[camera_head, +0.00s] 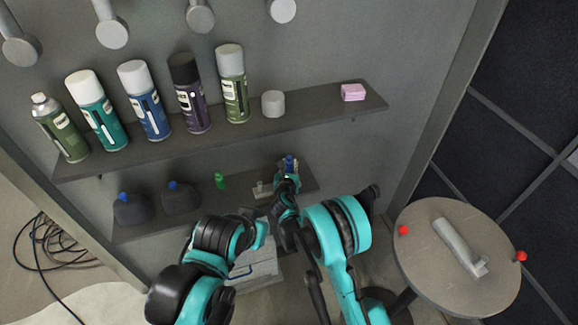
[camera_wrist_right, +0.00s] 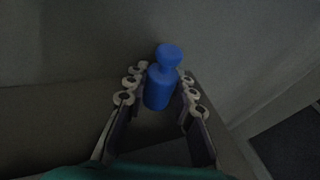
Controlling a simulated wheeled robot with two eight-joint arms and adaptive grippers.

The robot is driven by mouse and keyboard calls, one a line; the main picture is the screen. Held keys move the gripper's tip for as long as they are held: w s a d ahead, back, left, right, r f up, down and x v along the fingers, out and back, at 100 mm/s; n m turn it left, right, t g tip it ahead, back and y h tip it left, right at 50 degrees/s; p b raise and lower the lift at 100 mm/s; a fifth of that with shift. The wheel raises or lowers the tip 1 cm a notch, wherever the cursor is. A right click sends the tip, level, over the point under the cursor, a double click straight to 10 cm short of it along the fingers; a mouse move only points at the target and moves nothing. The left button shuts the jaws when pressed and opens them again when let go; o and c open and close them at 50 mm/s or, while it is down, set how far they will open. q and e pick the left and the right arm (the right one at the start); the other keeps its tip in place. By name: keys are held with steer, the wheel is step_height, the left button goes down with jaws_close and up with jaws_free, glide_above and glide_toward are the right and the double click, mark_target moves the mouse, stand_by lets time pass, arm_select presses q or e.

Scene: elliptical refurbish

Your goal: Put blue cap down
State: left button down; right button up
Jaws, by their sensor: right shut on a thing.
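My right gripper (camera_head: 288,174) is over the right part of the lower shelf and is shut on a blue cap (camera_head: 289,161). In the right wrist view the blue cap (camera_wrist_right: 160,86) stands out between the two fingers (camera_wrist_right: 158,92), with a round knob above a wider body. Whether its bottom touches the shelf is hidden. My left gripper (camera_head: 258,229) is low in front of the shelf, partly hidden by its own arm, and its fingers cannot be made out.
The lower shelf (camera_head: 150,227) holds two dark blue-topped bottles (camera_head: 133,208) (camera_head: 181,197) and a small green bottle (camera_head: 219,180). The upper shelf (camera_head: 325,105) bears several spray cans, a grey cap (camera_head: 273,104) and a pink block (camera_head: 353,92). A round table (camera_head: 430,270) stands right.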

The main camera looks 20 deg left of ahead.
steer(key=shift+f, duration=0.15)
steer(key=o, duration=0.8)
